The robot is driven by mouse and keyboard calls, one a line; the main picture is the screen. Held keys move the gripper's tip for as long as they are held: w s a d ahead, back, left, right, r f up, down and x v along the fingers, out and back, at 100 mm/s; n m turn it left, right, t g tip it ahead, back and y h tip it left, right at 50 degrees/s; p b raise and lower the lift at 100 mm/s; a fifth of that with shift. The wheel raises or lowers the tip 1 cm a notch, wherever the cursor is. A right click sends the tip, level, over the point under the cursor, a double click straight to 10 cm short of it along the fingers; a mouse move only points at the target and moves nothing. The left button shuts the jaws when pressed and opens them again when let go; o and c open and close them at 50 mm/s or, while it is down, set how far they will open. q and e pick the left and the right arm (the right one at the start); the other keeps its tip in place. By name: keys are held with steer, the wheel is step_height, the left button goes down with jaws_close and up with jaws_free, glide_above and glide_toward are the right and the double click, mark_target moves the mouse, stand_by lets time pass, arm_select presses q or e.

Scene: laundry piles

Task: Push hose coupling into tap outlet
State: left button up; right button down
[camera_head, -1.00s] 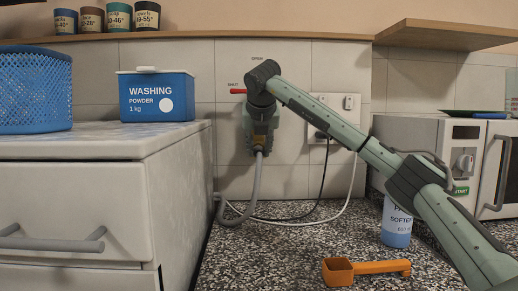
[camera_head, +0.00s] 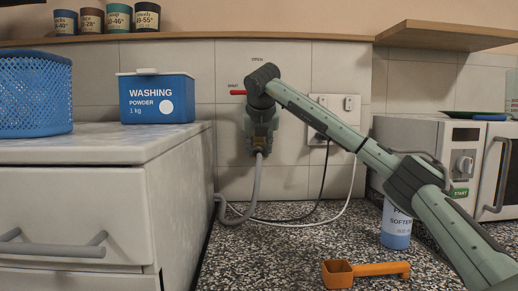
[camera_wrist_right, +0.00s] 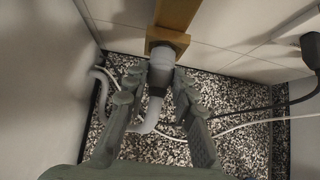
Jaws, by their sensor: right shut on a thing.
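The brass tap outlet (camera_wrist_right: 168,40) hangs down at the top of the right wrist view, with a square collar at its lower end. The grey hose coupling (camera_wrist_right: 160,70) is directly below the collar, in line with it and seeming to touch it. I cannot tell how far in it sits. My right gripper (camera_wrist_right: 161,82) is shut on the coupling, one finger on each side. In the head view my right gripper (camera_head: 259,137) is at the wall and hides most of the tap. The tap's red lever (camera_head: 238,92) points left. My left gripper is not in view.
The grey hose (camera_head: 256,180) drops from the coupling and curves left beside the white cabinet (camera_head: 180,190). A wall socket (camera_head: 333,112) with cables is right of the tap. An orange scoop (camera_head: 375,269) and a softener bottle (camera_head: 396,232) stand on the speckled worktop (camera_head: 270,260).

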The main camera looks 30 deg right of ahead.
steer(key=shift+w+d, duration=0.1)
steer(key=c, duration=1.2)
jaws_free()
steer(key=shift+s+a+f+b, duration=0.1)
steer(key=shift+s+a+b, duration=0.15)
steer(key=shift+s+b, duration=0.15)
steer(key=shift+s+a+b, duration=0.7)
steer(key=shift+s, duration=0.45)
steer(key=shift+s+a+b, duration=0.7)
steer(key=shift+s, duration=0.45)
steer(key=shift+s+a+b, duration=0.7)
steer(key=shift+s, duration=0.45)
